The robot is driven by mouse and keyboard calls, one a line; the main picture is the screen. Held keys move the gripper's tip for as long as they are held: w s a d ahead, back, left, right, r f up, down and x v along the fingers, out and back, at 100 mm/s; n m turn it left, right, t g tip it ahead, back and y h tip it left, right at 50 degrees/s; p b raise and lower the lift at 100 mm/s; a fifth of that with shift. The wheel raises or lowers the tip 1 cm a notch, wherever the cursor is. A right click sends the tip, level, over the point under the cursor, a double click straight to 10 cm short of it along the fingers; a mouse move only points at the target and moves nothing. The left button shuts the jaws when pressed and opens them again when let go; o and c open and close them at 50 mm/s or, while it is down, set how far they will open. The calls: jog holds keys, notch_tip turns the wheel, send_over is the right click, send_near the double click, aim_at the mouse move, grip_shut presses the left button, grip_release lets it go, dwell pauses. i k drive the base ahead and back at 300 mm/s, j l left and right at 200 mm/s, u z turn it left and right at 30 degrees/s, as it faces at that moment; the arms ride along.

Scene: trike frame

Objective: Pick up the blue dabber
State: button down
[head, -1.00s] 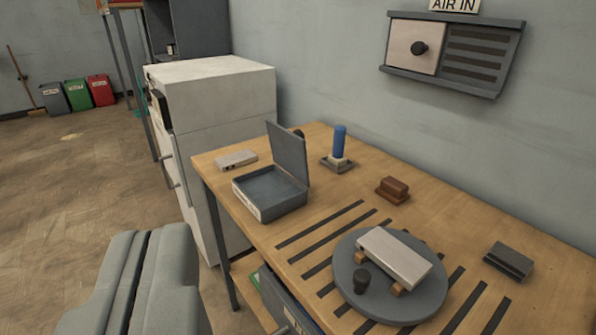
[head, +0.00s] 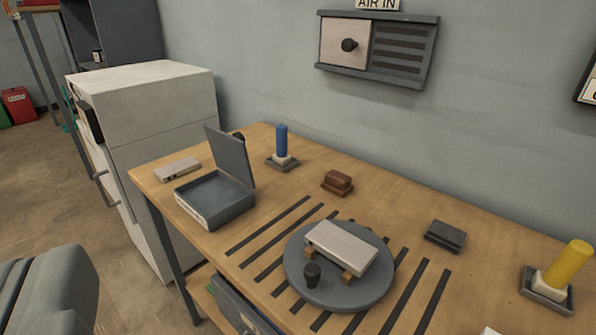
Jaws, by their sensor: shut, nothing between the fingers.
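The blue dabber (head: 281,141) stands upright on the wooden workbench, near the wall at the back. Its pale lower end rests in a small dark square tray (head: 283,164). My gripper (head: 48,300) shows as large grey fingers at the lower left, closed together with only a thin dark line between them. It holds nothing. It is in front of the bench's left end and well apart from the dabber.
An open grey case (head: 214,196) with its lid up stands left of the dabber. A brown block (head: 337,182) lies to its right. A round grey turntable (head: 325,292) carries a pale bar and a black knob. A yellow dabber (head: 569,264) stands at the far right.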

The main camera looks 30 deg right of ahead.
aim_at(281, 158)
jog(key=i+j+z, duration=0.1)
jog(key=z, duration=0.35)
jog(key=i+j+z, duration=0.2)
jog(key=z, duration=0.25)
jog(key=i+j+z, duration=0.1)
jog(key=z, duration=0.4)
jog(key=i+j+z, duration=0.1)
jog(key=j, duration=0.35)
jog(key=i+j, duration=0.15)
jog(key=j, duration=0.3)
jog(key=i+j+z, duration=0.15)
jog(key=j, duration=0.3)
jog(key=i+j, duration=0.1)
jog(key=j, duration=0.35)
jog(key=z, duration=0.05)
